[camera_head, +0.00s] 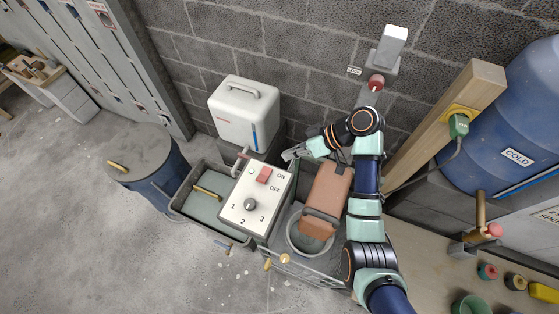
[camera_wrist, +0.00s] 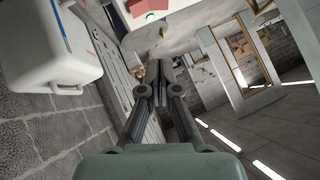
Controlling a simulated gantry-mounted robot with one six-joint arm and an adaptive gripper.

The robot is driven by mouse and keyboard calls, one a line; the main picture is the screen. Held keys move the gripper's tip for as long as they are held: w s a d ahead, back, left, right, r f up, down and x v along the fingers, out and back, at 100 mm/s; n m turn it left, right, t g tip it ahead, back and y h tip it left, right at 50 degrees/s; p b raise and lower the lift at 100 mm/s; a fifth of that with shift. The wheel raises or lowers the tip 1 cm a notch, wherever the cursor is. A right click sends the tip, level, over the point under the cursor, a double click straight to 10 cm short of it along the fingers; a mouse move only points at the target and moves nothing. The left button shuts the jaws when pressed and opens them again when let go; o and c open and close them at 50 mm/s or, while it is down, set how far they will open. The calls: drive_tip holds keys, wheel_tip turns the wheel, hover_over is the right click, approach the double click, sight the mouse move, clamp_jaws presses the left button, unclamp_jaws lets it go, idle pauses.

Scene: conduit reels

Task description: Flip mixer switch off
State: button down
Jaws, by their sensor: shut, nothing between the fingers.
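The white control panel (camera_head: 236,216) carries a red switch (camera_head: 264,174) next to the ON and OFF labels. I cannot tell which way the switch is tilted. A small green light (camera_head: 252,171) and a dark knob with marks 1, 2 and 3 (camera_head: 250,204) are on the same panel. My gripper (camera_head: 287,155) is shut and empty, just beyond the panel's upper right edge and apart from the switch. In the wrist view, my shut fingers (camera_wrist: 159,66) point toward the panel edge, where the red switch (camera_wrist: 134,8) and green light (camera_wrist: 150,17) show at the top.
A brown mixer housing (camera_head: 326,194) over a grey bucket (camera_head: 294,238) stands between the panel and my arm. A white box with a handle (camera_head: 236,112) stands behind the panel. A wooden post (camera_head: 440,125) and blue barrel (camera_head: 513,115) are to the right.

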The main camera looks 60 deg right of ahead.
hover_over(258, 177)
drive_tip(key=s+d, duration=0.2)
drive_tip(key=d, duration=0.1)
wheel_tip(258, 177, down, 6)
drive_tip(key=shift+r, duration=0.1)
drive_tip(key=f, duration=0.1)
drive_tip(key=a+f, duration=0.1)
drive_tip(key=shift+s+f, duration=0.1)
drive_tip(key=shift+f, duration=0.2)
drive_tip(key=shift+a+f, duration=0.2)
drive_tip(key=shift+f, duration=0.4)
